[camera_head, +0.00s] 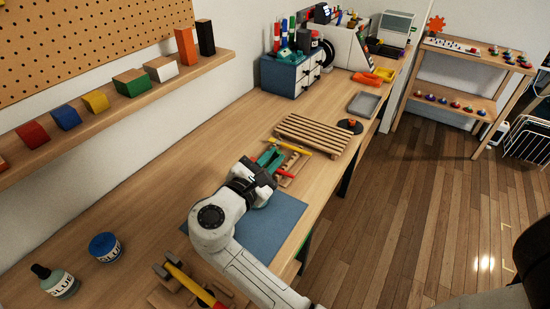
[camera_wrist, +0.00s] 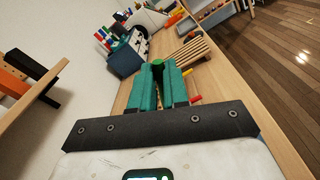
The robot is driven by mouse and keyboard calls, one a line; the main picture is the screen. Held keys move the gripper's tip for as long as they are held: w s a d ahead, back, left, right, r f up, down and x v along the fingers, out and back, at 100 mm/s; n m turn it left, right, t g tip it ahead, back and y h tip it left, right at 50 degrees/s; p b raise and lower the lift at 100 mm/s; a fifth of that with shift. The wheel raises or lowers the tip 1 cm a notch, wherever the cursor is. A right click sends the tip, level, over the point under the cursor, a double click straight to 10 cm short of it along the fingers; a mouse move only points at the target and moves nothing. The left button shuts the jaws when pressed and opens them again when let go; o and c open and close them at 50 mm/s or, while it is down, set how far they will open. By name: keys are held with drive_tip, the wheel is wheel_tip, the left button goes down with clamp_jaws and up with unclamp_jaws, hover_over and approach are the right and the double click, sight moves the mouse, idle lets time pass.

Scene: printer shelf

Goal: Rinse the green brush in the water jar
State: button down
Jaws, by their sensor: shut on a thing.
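My gripper (camera_head: 272,158) has teal fingers and is over the workbench, beyond a blue mat (camera_head: 283,212). In the wrist view, its fingers (camera_wrist: 158,70) are shut on a thin thing with a green end (camera_wrist: 157,62), which seems to be the green brush. Most of it is hidden between the fingers, so its tilt and its lower end cannot be told. No water jar can be made out in either view. A bottle labelled GLUE (camera_head: 62,284) and a blue-lidded jar (camera_head: 105,247) with a similar label stand at the near left.
A slatted wooden rack (camera_head: 312,133) and a yellow-handled tool (camera_head: 291,146) lie close beyond my gripper. A blue drawer box (camera_head: 289,75) stands at the back. A hammer (camera_head: 180,279) lies near my arm. The bench's left middle is clear.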

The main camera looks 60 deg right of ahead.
drive_tip(key=shift+w+f+b, duration=0.35)
drive_tip(key=shift+f+b, duration=0.1)
drive_tip(key=shift+f, duration=0.3)
drive_tip(key=shift+w+f+b, duration=0.4)
drive_tip(key=shift+f+b, duration=0.05)
drive_tip(key=shift+f, duration=0.3)
drive_tip(key=shift+w+f+b, duration=0.35)
drive_tip(key=shift+f+b, duration=0.1)
drive_tip(key=shift+f, duration=0.3)
drive_tip(key=shift+s, duration=0.1)
